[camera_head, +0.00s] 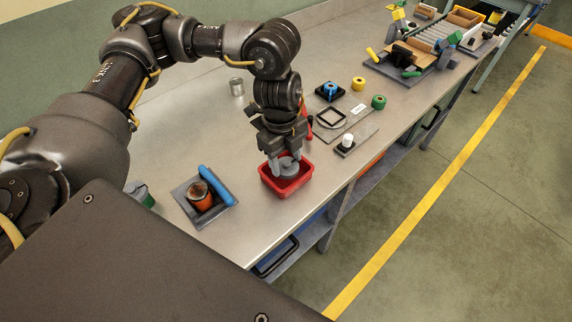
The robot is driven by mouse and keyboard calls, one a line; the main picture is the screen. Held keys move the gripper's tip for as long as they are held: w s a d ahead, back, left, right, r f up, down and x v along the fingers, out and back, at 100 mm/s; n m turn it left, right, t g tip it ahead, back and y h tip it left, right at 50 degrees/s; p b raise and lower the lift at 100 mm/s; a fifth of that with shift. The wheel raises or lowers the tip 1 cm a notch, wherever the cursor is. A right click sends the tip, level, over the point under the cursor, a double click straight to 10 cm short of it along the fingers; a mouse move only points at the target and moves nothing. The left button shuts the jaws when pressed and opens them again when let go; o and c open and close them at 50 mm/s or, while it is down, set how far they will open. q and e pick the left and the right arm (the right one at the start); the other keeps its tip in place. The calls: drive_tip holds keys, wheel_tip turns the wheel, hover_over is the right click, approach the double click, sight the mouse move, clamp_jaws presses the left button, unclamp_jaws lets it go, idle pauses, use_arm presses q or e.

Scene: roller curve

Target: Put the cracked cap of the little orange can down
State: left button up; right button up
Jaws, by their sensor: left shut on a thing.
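My left gripper (285,158) points down over a small red bin (298,184) on the bench. It is shut on a grey round cap (289,166), which is at the bin's opening. I cannot tell whether the cap touches the bin's floor. The little orange can (201,197) stands on a grey tray (190,216) to the left, beside a blue cylinder (216,186). The can's top looks dark. The crack in the cap is too small to make out. My right gripper is not in view.
A metal tin (236,87) stands at the back. The bench's front edge runs close past the red bin.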

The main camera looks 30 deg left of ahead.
sight(285, 160)
use_arm(q)
drive_tip(key=f, duration=0.3)
drive_tip(key=shift+w+a+f+p, duration=0.1)
drive_tip(key=shift+a+f+p, duration=0.1)
drive_tip(key=shift+p, duration=0.2)
drive_tip(key=shift+f, duration=0.1)
drive_tip(key=shift+f, duration=0.25)
drive_tip(key=o, duration=0.7)
drive_tip(key=shift+o, duration=0.2)
drive_tip(key=shift+r, duration=0.1)
